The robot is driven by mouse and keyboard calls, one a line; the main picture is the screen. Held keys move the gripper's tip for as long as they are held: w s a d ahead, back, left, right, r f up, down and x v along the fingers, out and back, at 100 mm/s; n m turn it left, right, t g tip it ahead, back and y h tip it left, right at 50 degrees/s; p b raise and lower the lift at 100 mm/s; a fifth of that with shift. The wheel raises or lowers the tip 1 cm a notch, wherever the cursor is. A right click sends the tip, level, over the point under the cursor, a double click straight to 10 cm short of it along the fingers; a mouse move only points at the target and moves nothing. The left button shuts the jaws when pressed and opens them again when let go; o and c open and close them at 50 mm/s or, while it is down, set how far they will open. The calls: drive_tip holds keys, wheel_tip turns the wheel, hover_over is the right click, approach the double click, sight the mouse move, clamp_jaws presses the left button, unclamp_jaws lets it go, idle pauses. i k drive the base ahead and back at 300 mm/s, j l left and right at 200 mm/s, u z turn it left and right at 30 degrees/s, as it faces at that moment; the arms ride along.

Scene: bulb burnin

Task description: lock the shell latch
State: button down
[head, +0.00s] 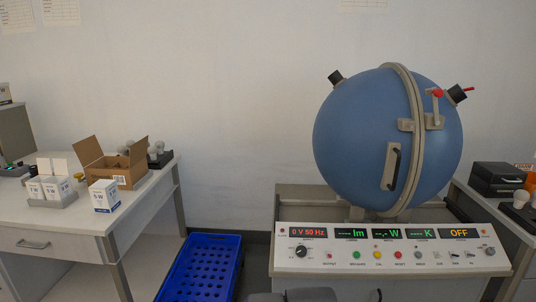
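A large blue sphere (360,135) stands behind a control console. A grey flange ring (415,180) runs round it, and its halves look closed together. The shell latch (434,112) sits on the upper right of the ring, a grey lever with a red knob (437,93) pointing up from its bracket. I cannot tell from here whether the latch is engaged. A dark handle (393,168) on a grey plate is on the sphere's front, left of the ring. My gripper is not in view; only dark parts of my own body show at the bottom edge.
The console (390,240) with lit displays reading "0 V 50 Hz" and "OFF" stands before the sphere. A blue crate (203,265) lies left of it. A left table (85,220) holds boxes and bulbs; a right table (475,200) holds a black case (497,180).

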sight(437, 93)
drive_tip(key=z, duration=1.2)
